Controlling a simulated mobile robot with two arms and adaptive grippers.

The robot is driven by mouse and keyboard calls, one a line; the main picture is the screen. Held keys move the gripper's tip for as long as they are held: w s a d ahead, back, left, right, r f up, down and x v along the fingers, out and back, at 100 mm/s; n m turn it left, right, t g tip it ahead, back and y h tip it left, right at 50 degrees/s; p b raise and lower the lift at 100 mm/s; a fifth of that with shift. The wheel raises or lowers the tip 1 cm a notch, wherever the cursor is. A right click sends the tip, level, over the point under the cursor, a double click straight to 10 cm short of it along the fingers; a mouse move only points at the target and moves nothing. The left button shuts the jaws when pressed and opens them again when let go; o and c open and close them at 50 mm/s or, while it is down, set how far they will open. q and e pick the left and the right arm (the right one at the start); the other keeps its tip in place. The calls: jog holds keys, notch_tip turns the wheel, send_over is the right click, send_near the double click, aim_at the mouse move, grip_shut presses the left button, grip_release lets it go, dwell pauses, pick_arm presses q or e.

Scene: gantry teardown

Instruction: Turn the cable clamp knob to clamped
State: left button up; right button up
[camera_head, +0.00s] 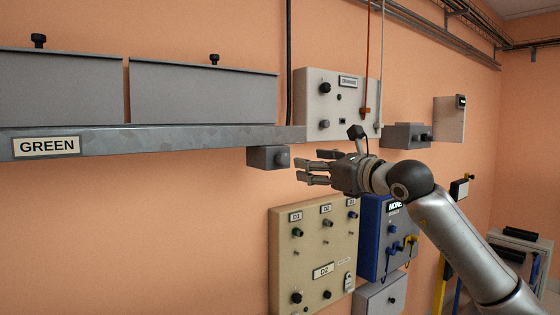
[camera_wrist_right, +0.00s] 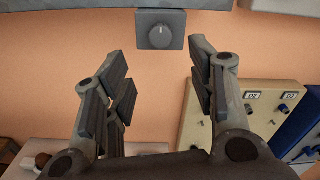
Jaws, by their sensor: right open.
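A small grey box (camera_head: 263,157) is on the orange wall just under the shelf. Its round grey knob (camera_head: 283,158) faces outward; I take it for the cable clamp knob, though no label on it is readable. In the right wrist view the knob (camera_wrist_right: 161,36) shows a light mark pointing about straight up. My right gripper (camera_head: 318,167) is open and empty, close to the knob but apart from it. In the wrist view its fingers (camera_wrist_right: 160,75) spread to either side, with the knob ahead between and above them. My left gripper is not in view.
A grey shelf (camera_head: 200,138) with two grey boxes and a GREEN label is directly above the knob. A beige panel (camera_head: 312,255) and a blue panel (camera_head: 376,215) are below. A grey panel (camera_head: 312,90) with hanging cords is above the gripper.

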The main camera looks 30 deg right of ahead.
aim_at(286, 161)
jog(key=w+p, duration=0.2)
jog(key=w, duration=0.3)
jog(key=shift+w+d+r+p, duration=0.1)
jog(key=shift+p, duration=0.3)
jog(key=w+p, duration=0.1)
jog(key=w+a+p, duration=0.1)
jog(key=w, duration=0.1)
jog(key=shift+w, duration=0.65)
jog(key=shift+w+d+f, duration=0.15)
jog(key=shift+w+f, duration=0.1)
jog(key=shift+w, duration=0.05)
jog(key=shift+c, duration=1.6)
jog(key=c, duration=0.7)
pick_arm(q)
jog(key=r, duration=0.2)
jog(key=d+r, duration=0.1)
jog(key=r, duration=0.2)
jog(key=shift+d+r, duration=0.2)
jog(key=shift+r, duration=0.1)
